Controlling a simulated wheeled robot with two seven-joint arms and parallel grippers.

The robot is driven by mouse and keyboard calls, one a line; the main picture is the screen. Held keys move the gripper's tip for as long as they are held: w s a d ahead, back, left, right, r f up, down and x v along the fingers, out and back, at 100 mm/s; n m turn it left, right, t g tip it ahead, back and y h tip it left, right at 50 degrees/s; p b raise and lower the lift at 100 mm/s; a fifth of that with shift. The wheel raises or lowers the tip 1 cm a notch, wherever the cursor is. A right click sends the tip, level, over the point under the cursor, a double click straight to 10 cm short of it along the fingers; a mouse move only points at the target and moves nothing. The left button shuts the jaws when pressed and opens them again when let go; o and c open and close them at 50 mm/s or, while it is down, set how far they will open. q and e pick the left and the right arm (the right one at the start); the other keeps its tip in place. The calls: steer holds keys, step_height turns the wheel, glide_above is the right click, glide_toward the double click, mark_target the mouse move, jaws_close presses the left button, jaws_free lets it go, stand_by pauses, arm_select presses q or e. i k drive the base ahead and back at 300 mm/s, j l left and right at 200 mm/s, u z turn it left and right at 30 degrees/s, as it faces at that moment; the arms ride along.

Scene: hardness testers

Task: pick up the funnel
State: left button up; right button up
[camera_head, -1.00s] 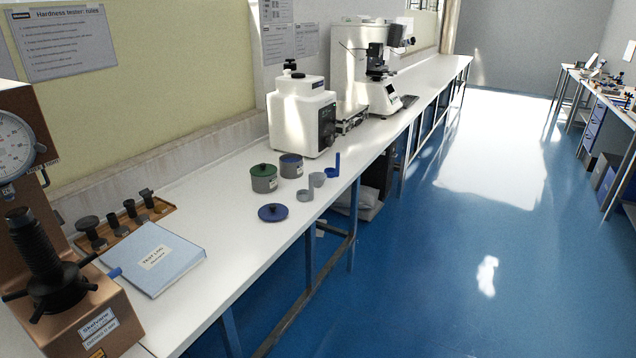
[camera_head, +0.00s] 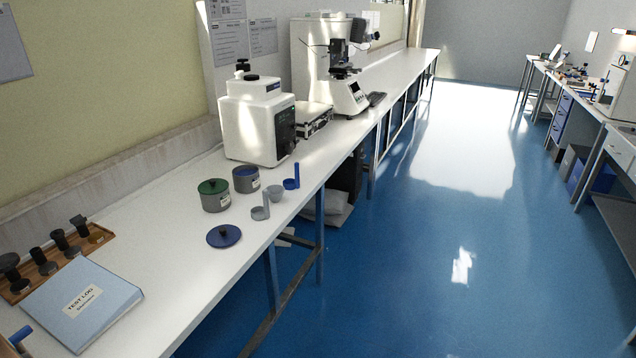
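A small grey, cup-like piece (camera_head: 275,192), which looks like the funnel, stands on the white bench (camera_head: 190,270) near its front edge. It is too small to make out its spout. Neither of my grippers is in view.
A white tester (camera_head: 252,128) stands behind. A test log binder (camera_head: 82,303) and a wooden tray (camera_head: 100,238) are at lower left. The blue floor (camera_head: 420,260) is clear.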

mark_target(276, 192)
steer(key=i+l+z, duration=0.25)
steer(key=i, duration=0.55)
steer(key=i+z, duration=0.2)
steer(key=i, duration=0.6)
steer(key=i+l+u, duration=0.1)
steer(key=i+u, duration=0.3)
steer(key=i+l+u, duration=0.2)
steer(key=i+u, duration=0.2)
steer(key=i+l+u, duration=0.3)
steer(key=u, duration=0.15)
